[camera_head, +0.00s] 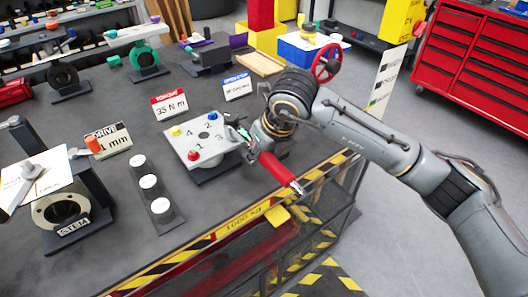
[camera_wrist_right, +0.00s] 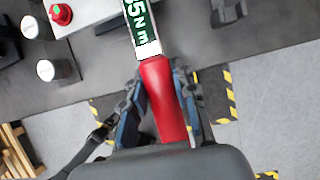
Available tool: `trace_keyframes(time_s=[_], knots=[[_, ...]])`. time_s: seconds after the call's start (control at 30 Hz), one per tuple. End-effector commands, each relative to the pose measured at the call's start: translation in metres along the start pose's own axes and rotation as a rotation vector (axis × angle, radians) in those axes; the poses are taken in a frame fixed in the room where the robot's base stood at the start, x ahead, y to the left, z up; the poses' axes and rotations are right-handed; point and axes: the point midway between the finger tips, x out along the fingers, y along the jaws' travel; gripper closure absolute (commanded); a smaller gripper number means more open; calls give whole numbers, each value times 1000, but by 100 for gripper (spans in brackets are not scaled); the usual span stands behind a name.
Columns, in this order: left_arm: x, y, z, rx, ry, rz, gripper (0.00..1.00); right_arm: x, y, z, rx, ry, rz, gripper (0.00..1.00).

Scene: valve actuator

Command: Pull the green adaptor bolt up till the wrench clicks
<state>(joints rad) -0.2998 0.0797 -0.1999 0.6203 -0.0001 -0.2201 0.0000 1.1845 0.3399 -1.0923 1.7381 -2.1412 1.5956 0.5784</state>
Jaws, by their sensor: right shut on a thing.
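A torque wrench with a red handle (camera_head: 278,170) lies along the right side of a pale plate (camera_head: 205,146) with numbered positions. My right gripper (camera_head: 256,146) is shut on the handle; in the right wrist view its fingers (camera_wrist_right: 160,100) flank the red grip (camera_wrist_right: 164,97). The wrench body (camera_wrist_right: 139,25) carries a "35 N m" label. Yellow (camera_head: 176,131), blue (camera_head: 212,116) and red (camera_head: 193,155) bolts show on the plate. My left gripper is not in view.
A "35 N m" torque sign (camera_head: 170,106) stands behind the plate. Three white-topped posts (camera_head: 148,181) stand to its left. A yellow-black striped rail (camera_head: 230,226) runs along the bench's front edge. A red valve wheel (camera_head: 327,63) is behind my right arm.

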Motion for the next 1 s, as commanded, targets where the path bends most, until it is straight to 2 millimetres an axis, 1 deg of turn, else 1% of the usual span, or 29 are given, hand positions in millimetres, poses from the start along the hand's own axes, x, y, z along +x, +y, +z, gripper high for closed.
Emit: trace_keyframes(time_s=[0.13, 0.53, 1.0], knots=[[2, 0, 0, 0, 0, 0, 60, -1, 4, 1, 19, -4, -8, 100], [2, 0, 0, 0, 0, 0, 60, -1, 5, 1, 26, -3, -11, 100], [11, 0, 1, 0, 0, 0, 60, 0, 20, 2, 132, -4, -60, 100]])
